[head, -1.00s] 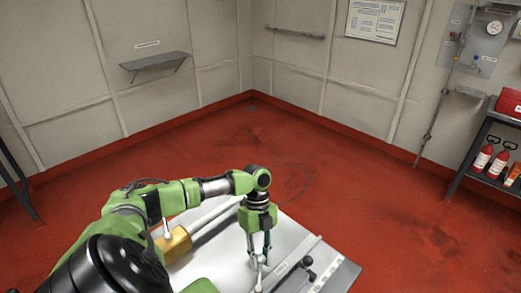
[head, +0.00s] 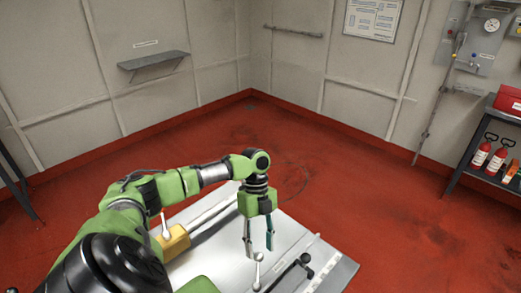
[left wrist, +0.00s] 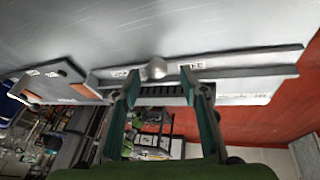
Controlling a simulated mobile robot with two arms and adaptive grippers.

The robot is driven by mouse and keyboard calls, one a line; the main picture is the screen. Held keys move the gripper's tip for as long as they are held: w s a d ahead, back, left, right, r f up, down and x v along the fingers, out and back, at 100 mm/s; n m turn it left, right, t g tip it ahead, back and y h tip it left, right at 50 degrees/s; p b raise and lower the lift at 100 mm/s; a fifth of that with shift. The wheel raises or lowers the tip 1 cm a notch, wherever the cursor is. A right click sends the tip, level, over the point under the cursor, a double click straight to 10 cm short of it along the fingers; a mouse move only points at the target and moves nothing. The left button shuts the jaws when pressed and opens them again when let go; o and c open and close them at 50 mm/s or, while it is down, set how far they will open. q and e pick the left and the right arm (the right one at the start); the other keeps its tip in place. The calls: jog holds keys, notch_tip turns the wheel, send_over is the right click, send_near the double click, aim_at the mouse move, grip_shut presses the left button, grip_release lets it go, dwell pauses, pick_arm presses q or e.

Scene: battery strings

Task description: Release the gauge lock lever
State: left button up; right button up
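My left gripper (head: 258,249) hangs over the pale metal table (head: 212,262) in the head view, fingers pointing down. It is open, with nothing seen between its fingers, and it also shows in the left wrist view (left wrist: 162,90). A thin lever with a pale ball knob (head: 258,257) stands just below the fingertips. In the wrist view a round grey knob (left wrist: 156,68) lies just beyond the fingertips; I cannot tell whether they touch. A black-knobbed lever (head: 305,258) lies to the right by a labelled rail (head: 322,272). I cannot tell which lever is the gauge lock. My right gripper is not in view.
A yellow block (head: 174,243) with a ball-topped lever (head: 164,214) sits at the table's left, beside a long pale bar (head: 212,210). The red floor (head: 400,225) beyond the table is clear.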

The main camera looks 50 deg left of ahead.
pick_arm(q)
jog(key=v, duration=0.8)
jog(key=shift+d+f, duration=0.1)
jog(key=shift+f, duration=0.05)
